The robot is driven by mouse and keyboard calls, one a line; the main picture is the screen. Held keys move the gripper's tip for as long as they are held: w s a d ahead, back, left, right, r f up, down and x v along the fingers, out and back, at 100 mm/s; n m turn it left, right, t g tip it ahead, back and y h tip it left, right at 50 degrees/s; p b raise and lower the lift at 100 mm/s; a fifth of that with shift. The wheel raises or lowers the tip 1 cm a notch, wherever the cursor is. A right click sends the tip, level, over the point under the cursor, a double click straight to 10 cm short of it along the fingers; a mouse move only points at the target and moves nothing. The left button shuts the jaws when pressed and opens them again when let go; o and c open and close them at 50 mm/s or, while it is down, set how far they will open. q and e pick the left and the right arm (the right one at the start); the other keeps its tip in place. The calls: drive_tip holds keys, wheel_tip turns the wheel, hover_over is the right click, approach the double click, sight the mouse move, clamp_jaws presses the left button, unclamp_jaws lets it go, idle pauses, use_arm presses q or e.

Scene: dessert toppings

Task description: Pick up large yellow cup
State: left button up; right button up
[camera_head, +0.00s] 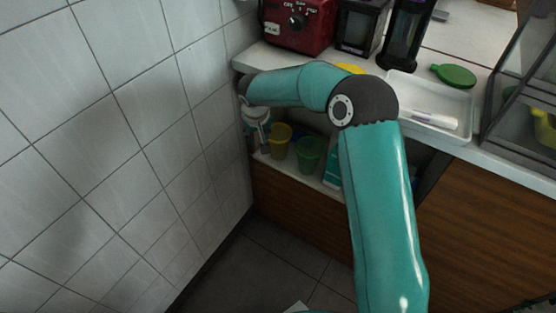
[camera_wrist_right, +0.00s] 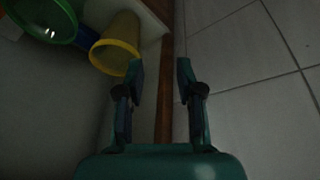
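A yellow cup (camera_head: 280,141) stands on the low shelf under the counter, at its left end. In the right wrist view the yellow cup (camera_wrist_right: 119,44) shows at the upper left, with its rim towards the camera. My right gripper (camera_head: 261,140) is just left of the cup by the tiled wall, small and partly dark in the head view. In the wrist view my right gripper (camera_wrist_right: 160,78) has its two fingers apart with nothing between them; the cup is beyond and beside the left finger. My left gripper is not in view.
A green cup (camera_head: 309,153) stands right of the yellow one, with a teal carton (camera_head: 333,172) beyond it. The tiled wall (camera_head: 130,130) bounds the left. Above, the counter holds a red appliance (camera_head: 297,25) and a white tray (camera_head: 440,103).

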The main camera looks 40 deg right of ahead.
sight(279, 144)
drive_tip(key=shift+m+h, duration=0.4)
drive_tip(key=shift+h, duration=0.1)
drive_tip(key=shift+w+d+f+b, duration=0.45)
drive_tip(key=shift+w+d+f, duration=0.7)
drive_tip(key=shift+f, duration=1)
drive_tip(key=shift+w+d+f+b, duration=0.4)
drive_tip(key=shift+w+d+f, duration=0.75)
drive_tip(key=shift+f, duration=1)
drive_tip(key=shift+w+d+f+b, duration=0.45)
drive_tip(key=shift+w+d+f, duration=0.3)
drive_tip(key=shift+d+f, duration=1.05)
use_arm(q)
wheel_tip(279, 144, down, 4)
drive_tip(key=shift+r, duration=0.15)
use_arm(e)
drive_tip(key=shift+a+f, duration=0.3)
drive_tip(key=shift+a, duration=0.1)
clamp_jaws()
